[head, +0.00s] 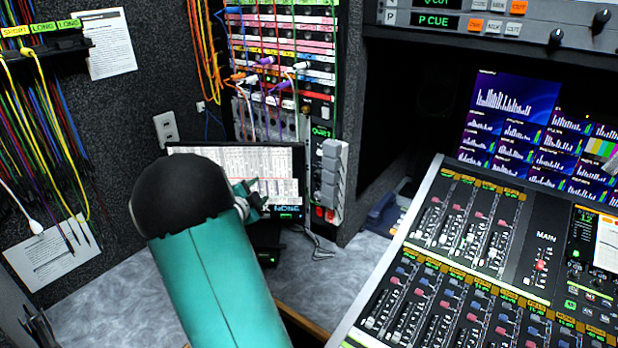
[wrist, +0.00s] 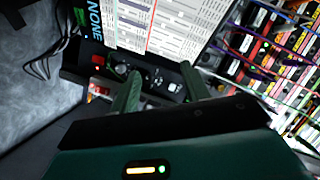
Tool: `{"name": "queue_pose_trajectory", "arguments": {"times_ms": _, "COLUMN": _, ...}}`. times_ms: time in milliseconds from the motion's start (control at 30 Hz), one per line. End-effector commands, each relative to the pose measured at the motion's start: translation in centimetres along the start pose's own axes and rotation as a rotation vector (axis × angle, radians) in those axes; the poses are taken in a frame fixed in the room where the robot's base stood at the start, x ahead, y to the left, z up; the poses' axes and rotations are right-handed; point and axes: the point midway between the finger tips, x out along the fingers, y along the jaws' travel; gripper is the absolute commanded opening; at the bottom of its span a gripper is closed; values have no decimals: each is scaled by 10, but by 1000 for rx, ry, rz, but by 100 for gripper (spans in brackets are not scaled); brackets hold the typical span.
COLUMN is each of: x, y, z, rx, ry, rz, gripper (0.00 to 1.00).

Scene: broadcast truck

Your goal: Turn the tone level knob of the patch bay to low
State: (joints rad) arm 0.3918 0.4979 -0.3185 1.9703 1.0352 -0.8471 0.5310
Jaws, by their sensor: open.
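The patch bay (head: 285,70) is a rack of labelled rows with many coloured cables, behind my arm in the head view. It also shows at the right of the wrist view (wrist: 275,50). In the wrist view a black panel (wrist: 145,72) below a lit screen carries a round dark knob (wrist: 122,70), a red button (wrist: 97,67) and small controls. I cannot read which control is the tone level knob. My gripper (wrist: 161,78) is open, its two green fingers over this panel; contact is unclear. In the head view my gripper (head: 256,199) is partly hidden by my arm.
The lit screen (head: 284,165) stands on the grey counter (head: 120,290). A mixing console (head: 470,265) fills the lower right. Cables hang on the left wall (head: 30,130), and loose cables lie beside the screen. Some counter left of my arm is clear.

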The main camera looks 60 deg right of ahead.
Motion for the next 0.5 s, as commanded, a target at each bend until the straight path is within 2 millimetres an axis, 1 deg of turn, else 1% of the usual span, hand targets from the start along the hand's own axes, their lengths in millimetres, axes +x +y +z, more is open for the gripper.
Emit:
{"name": "queue_pose_trajectory", "arguments": {"times_ms": 33, "x": 17, "y": 20, "z": -14, "rx": 11, "ry": 94, "rz": 12, "gripper": 46}}
{"name": "queue_pose_trajectory", "arguments": {"times_ms": 100, "x": 30, "y": 37, "z": -32, "rx": 29, "ry": 202, "rz": 17, "gripper": 46}}
{"name": "queue_pose_trajectory", "arguments": {"times_ms": 200, "x": 40, "y": 52, "z": -48, "rx": 42, "ry": 301, "rz": 15, "gripper": 46}}
{"name": "queue_pose_trajectory", "arguments": {"times_ms": 267, "x": 43, "y": 57, "z": -54, "rx": 46, "ry": 333, "rz": 14, "gripper": 46}}
{"name": "queue_pose_trajectory", "arguments": {"times_ms": 367, "x": 48, "y": 58, "z": -58, "rx": 50, "ry": 350, "rz": 12, "gripper": 46}}
{"name": "queue_pose_trajectory", "arguments": {"times_ms": 500, "x": 65, "y": 59, "z": -64, "rx": 48, "ry": 348, "rz": 11, "gripper": 46}}
